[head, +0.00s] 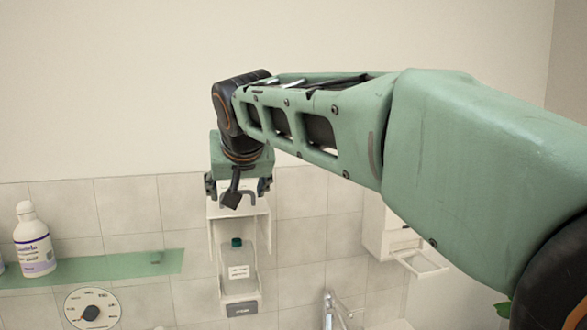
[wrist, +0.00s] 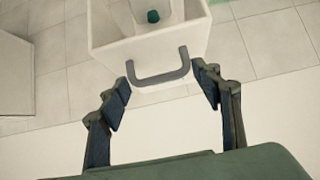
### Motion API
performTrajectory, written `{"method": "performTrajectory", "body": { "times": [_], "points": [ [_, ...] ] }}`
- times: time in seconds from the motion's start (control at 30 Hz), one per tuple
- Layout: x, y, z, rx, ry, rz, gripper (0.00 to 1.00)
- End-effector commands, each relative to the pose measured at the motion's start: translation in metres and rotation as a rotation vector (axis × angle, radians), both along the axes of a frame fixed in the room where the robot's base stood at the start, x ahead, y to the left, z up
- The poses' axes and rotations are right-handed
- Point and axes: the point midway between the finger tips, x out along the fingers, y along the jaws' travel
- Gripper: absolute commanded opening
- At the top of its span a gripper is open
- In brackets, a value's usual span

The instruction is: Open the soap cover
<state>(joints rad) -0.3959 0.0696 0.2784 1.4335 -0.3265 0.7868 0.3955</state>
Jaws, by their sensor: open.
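The white soap dispenser (head: 213,240) hangs on the tiled wall, and its upper part fills the top of the wrist view (wrist: 112,52). A clear soap bottle (head: 237,262) with a green cap stands inside, visible through the front; the cap also shows in the wrist view (wrist: 152,16). A grey U-shaped handle (wrist: 158,79) sits on the white cover at the dispenser's top edge. My gripper (head: 238,190) is at the dispenser's top. In the wrist view my gripper (wrist: 164,92) is open, one finger on each side of the handle, with gaps between. My arm partly hides the cover in the head view.
A green glass shelf (head: 110,266) with a white pump bottle (head: 34,242) is at the left. A round dial (head: 92,311) sits below it. Another white wall unit (head: 385,232) is at the right, above a metal faucet (head: 328,312). The wall above is bare.

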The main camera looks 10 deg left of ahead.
Motion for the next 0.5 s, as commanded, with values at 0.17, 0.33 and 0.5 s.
{"method": "performTrajectory", "body": {
  "times": [0.17, 0.33, 0.5],
  "points": [
    [0.001, 0.000, 0.028, 0.002, -0.002, -0.001, 0.59],
    [0.002, 0.000, 0.056, 0.002, -0.001, -0.001, 0.59],
    [0.002, 0.000, 0.076, 0.001, -0.001, -0.001, 0.59]
  ]
}}
